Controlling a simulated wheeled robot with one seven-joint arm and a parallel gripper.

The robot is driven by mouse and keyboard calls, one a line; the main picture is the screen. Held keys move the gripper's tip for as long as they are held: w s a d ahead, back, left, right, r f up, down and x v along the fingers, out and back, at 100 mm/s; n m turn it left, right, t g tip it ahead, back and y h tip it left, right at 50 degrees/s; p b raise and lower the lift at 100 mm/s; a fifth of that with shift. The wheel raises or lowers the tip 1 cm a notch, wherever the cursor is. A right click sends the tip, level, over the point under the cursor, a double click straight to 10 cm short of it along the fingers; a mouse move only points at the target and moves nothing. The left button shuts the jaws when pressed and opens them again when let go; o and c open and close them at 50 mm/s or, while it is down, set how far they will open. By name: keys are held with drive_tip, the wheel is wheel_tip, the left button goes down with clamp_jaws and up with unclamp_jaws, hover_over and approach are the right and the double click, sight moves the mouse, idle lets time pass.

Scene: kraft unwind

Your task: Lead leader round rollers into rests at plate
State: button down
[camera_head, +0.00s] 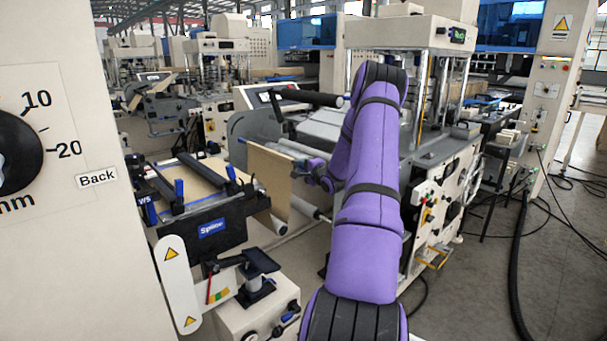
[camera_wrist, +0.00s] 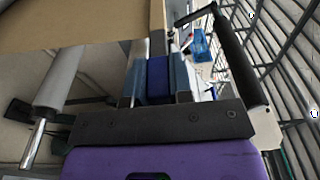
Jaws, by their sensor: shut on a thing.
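The kraft leader (camera_head: 268,180) is a brown sheet that hangs upright between the splice table and my arm. My gripper (camera_head: 322,174) is at its right edge and is shut on it. In the wrist view the leader (camera_wrist: 70,26) fills the top left, and my gripper's blue-padded fingers (camera_wrist: 158,75) reach up to its edge strip; the exact contact is hard to see. A pale roller (camera_head: 278,146) lies behind the leader, and a lower roller (camera_head: 276,222) shows beneath it. A black roller (camera_head: 305,98) is above. The splice table (camera_head: 212,228) is at left; I cannot make out the rests.
A grey panel (camera_head: 252,128) stands behind the leader. A press machine (camera_head: 455,165) stands close on the right of my arm. A small post with a black top (camera_head: 262,262) and a white cabinet (camera_head: 80,230) are at the front left.

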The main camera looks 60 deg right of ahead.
drive_tip(key=shift+r, duration=3.6)
drive_tip(key=r, duration=0.2)
drive_tip(key=d+r, duration=0.1)
drive_tip(key=r, duration=0.2)
drive_tip(key=shift+s, duration=0.15)
drive_tip(key=shift+d, duration=0.1)
drive_tip(key=s+d, duration=0.3)
drive_tip(key=d, duration=0.9)
drive_tip(key=s+d, duration=0.3)
drive_tip(key=d, duration=1)
drive_tip(key=shift+f, duration=0.1)
